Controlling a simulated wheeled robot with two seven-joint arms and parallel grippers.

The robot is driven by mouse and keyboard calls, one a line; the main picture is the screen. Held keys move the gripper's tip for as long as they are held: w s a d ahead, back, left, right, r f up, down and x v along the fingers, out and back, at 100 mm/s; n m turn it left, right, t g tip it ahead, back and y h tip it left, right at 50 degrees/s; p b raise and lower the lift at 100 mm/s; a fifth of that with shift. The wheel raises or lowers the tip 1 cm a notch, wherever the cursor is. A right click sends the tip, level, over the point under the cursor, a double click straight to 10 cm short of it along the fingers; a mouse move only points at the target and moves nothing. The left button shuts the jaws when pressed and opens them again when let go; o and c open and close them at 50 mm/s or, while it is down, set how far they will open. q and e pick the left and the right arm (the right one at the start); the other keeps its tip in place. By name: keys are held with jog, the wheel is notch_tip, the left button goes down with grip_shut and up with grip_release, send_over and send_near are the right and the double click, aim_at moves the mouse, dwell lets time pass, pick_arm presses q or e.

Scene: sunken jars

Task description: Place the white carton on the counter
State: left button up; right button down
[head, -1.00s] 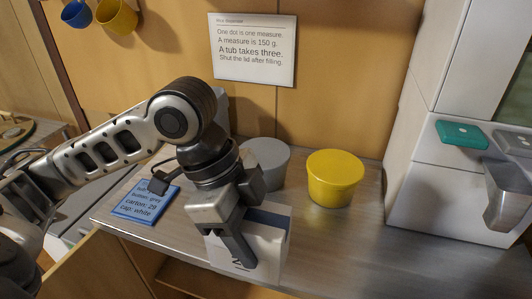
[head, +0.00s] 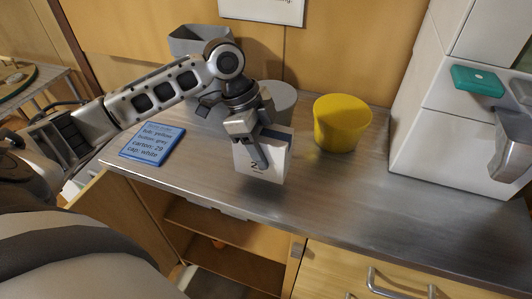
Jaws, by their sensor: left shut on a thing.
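The white carton (head: 273,168) has a dark band near its top and a dark printed digit on its front. My left gripper (head: 258,150) is shut on its upper part, with one finger across the front. The carton is upright, or nearly so, over the front part of the grey counter (head: 330,195). I cannot tell whether its bottom touches the counter. My right gripper is not in view.
A yellow tub (head: 341,123) and a partly hidden grey tub (head: 281,98) stand behind the carton. A blue note card (head: 153,145) lies at left. A white dispenser (head: 450,130) stands at right. Below the front edge is an open cupboard (head: 225,235). The counter's front right is clear.

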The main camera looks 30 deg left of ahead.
pick_arm(q)
jog(key=shift+w+a+f, duration=0.15)
jog(key=shift+w+f, duration=0.15)
jog(key=shift+f, duration=0.25)
notch_tip(320, 180, down, 2)
jog(key=shift+f+p, duration=0.15)
jog(key=shift+p, duration=0.15)
jog(key=shift+f, duration=0.15)
jog(key=shift+f, duration=0.1)
jog(key=o, duration=1.1)
jog(key=shift+o, duration=0.2)
jog(key=b+v, duration=0.1)
jog(key=v, duration=1.1)
jog(key=shift+s, duration=0.1)
